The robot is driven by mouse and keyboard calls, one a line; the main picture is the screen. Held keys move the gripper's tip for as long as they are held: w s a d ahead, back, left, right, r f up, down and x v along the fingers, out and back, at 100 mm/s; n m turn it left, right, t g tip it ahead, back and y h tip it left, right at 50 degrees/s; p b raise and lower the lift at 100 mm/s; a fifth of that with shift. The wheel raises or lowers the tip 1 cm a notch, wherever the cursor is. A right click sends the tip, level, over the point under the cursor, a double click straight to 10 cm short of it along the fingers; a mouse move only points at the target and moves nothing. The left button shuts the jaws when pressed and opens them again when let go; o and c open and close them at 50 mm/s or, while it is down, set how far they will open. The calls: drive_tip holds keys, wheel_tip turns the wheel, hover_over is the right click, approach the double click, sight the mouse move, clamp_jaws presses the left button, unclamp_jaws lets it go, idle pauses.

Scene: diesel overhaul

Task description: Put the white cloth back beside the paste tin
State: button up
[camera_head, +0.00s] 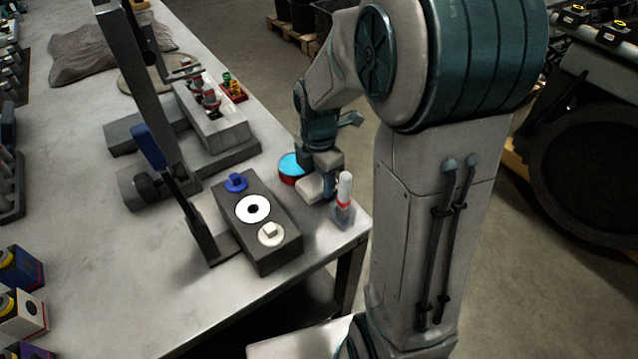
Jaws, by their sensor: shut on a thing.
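The paste tin appears to be the round tin (292,168) with a light blue top and red side, near the right edge of the bench. The white cloth appears to be the pale, folded lump (308,189) just in front of the tin. My gripper (326,184) points down at the bench edge, right of the tin, and is shut on this pale lump. Its fingertips are small and partly hidden. I cannot tell whether the cloth touches the bench.
A white and red bottle-like piece (344,195) stands close in front of my gripper at the bench corner. A dark block (268,255) with blue and white round parts is to the left. A metal fixture (210,125) stands behind. The front left bench (110,270) is largely clear.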

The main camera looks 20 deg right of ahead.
sight(319, 180)
drive_tip(key=shift+f, duration=1.4)
drive_tip(key=shift+f, duration=0.1)
drive_tip(key=shift+f, duration=0.15)
drive_tip(key=o, duration=0.7)
drive_tip(key=shift+c, duration=0.2)
drive_tip(key=shift+r, duration=0.2)
wheel_tip(319, 180, up, 12)
drive_tip(key=shift+w, duration=0.1)
